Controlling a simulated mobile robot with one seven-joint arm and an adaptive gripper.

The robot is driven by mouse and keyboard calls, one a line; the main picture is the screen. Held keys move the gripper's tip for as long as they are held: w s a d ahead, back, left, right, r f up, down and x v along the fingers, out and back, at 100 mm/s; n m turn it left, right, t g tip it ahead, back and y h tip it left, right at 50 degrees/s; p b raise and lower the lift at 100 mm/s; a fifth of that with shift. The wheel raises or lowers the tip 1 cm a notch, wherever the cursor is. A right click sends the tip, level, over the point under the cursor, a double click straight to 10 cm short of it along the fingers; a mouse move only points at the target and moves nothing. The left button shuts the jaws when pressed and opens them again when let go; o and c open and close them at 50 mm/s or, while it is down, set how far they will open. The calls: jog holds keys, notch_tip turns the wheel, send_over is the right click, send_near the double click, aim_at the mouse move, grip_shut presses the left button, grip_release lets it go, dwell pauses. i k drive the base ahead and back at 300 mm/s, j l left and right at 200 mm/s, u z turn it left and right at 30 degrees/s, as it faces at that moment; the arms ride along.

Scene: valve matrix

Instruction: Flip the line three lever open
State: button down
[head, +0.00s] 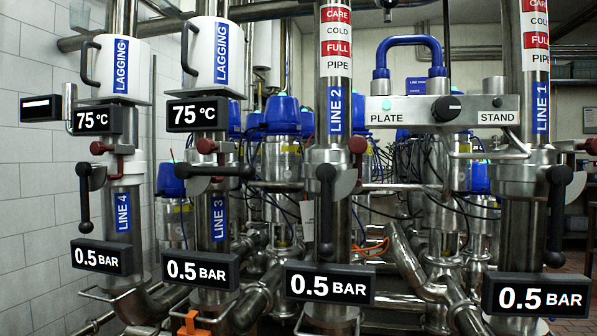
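The line three lever (215,171) is a black handle on the third line's valve. It lies horizontal, across the pipe, with its pivot at the left and its free end at the right. A dark red knob (206,146) sits just above it. The blue "LINE 3" label (218,218) is on the steel pipe below the lever. A "75 °C" display (197,114) is above and a "0.5 BAR" display (200,270) is below. My gripper is not in view.
The levers of line four (85,205), line two (326,215) and line one (557,220) hang vertically downward. A lagging cylinder (212,52) with a black handle is above line three. A "PLATE/STAND" panel (420,110) stands right of line two. An orange object (188,322) is low in front.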

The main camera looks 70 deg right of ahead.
aim_at(185, 170)
jog(key=z, duration=1.5)
